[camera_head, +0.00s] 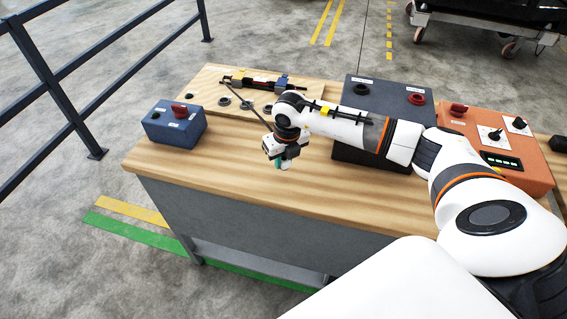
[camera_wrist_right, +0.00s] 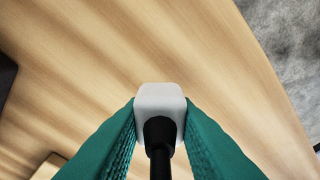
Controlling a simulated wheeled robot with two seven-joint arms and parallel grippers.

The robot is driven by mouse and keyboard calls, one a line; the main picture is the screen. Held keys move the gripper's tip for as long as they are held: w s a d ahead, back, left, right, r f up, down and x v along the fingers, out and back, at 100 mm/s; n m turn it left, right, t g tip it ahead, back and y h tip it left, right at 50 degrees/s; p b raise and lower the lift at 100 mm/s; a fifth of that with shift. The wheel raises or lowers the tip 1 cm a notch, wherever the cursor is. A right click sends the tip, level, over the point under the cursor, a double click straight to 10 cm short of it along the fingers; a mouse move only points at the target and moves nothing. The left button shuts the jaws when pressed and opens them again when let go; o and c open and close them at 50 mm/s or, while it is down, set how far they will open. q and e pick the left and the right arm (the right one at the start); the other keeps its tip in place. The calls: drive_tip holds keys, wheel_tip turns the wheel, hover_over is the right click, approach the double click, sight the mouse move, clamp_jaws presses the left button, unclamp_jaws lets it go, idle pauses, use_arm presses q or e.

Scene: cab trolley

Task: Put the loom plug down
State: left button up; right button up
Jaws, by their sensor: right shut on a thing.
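In the right wrist view the loom plug (camera_wrist_right: 160,97), a pale grey block with a black cable (camera_wrist_right: 158,150) out of its near end, sits between the green fingers of my right gripper (camera_wrist_right: 160,112). The gripper is shut on it. In the head view my right gripper (camera_head: 281,162) points down over the front middle of the wooden bench (camera_head: 225,170). The plug is mostly hidden there by the fingers. I cannot tell whether it touches the bench top. My left gripper is not in view.
A blue box (camera_head: 173,128) stands at the bench's left end. Behind is a wooden board (camera_head: 205,88) with dark parts and rings. A dark grey box (camera_head: 355,153) and an orange control box (camera_head: 520,165) stand to the right. The front left bench top is clear.

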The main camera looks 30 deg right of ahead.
sight(283, 166)
wheel_tip(283, 166, down, 2)
drive_tip(key=shift+f, duration=0.55)
drive_tip(key=o, duration=1)
drive_tip(key=shift+r, duration=0.2)
drive_tip(key=r+b, duration=0.1)
drive_tip(key=r, duration=0.3)
drive_tip(key=s+r, duration=0.1)
drive_tip(key=r, duration=0.3)
drive_tip(key=r+b, duration=0.1)
drive_tip(key=r, duration=0.3)
drive_tip(key=shift+s+a+b, duration=0.1)
drive_tip(key=shift+s+b, duration=0.2)
drive_tip(key=shift+s, duration=0.1)
drive_tip(key=shift+f, duration=0.1)
